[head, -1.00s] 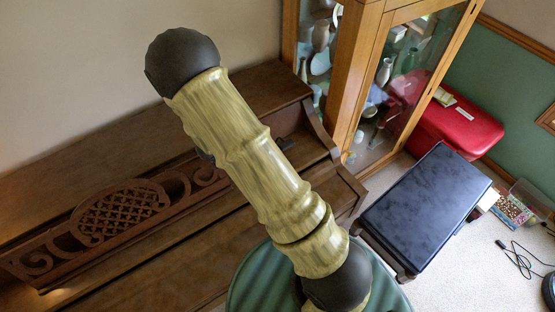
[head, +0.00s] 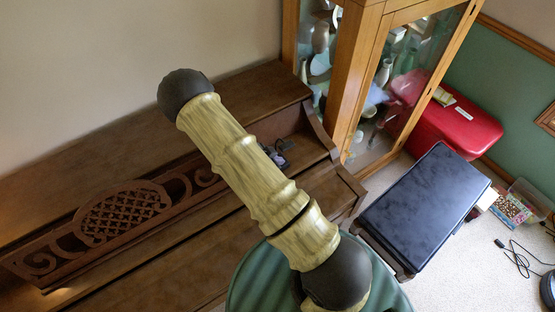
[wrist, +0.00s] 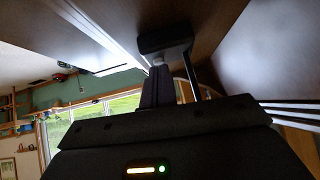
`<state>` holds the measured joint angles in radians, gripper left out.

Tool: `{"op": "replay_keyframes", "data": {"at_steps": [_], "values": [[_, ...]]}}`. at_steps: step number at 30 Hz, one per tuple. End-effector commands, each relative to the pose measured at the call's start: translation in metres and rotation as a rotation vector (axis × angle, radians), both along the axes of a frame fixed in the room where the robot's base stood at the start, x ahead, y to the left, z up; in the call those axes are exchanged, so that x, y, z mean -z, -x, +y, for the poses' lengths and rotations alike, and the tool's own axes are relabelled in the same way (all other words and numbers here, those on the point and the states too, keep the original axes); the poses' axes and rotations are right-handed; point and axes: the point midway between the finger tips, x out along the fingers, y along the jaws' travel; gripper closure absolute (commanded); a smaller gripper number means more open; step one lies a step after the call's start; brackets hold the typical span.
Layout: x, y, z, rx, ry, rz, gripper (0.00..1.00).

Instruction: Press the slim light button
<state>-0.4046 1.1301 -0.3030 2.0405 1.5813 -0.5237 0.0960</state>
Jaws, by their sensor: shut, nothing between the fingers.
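In the wrist view a dark block (wrist: 165,38) with a thin metal rod stands against the brown wood; it looks like part of the slim light, but I cannot be sure. Its button cannot be made out clearly. My gripper (wrist: 158,72) is shut and empty, with its dark fingers pointing at the block and their tips close to it. I cannot tell whether they touch. In the head view my arm covers part of the piano (head: 150,235). A small dark item (head: 278,156) shows beside my arm on the piano's right end; I cannot tell whether it is the light or my gripper.
A glass-door cabinet (head: 352,80) stands just right of the piano. A red case (head: 450,122) and a dark-topped bench (head: 422,205) are on the right. A cable (head: 518,262) and a clear box (head: 530,200) lie on the carpet. The wall is close behind the piano.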

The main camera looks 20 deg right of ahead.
Motion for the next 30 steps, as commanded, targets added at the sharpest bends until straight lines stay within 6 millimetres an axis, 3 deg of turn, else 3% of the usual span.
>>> {"op": "replay_keyframes", "data": {"at_steps": [6, 12, 21, 30], "values": [[0.001, 0.0, 0.001, -0.001, 0.0, 0.0, 1.0], [0.019, 0.0, 0.001, -0.002, -0.002, 0.003, 1.0], [0.022, 0.002, 0.003, -0.003, -0.008, 0.01, 1.0], [0.003, 0.004, 0.002, 0.0, -0.003, 0.006, 1.0]]}}
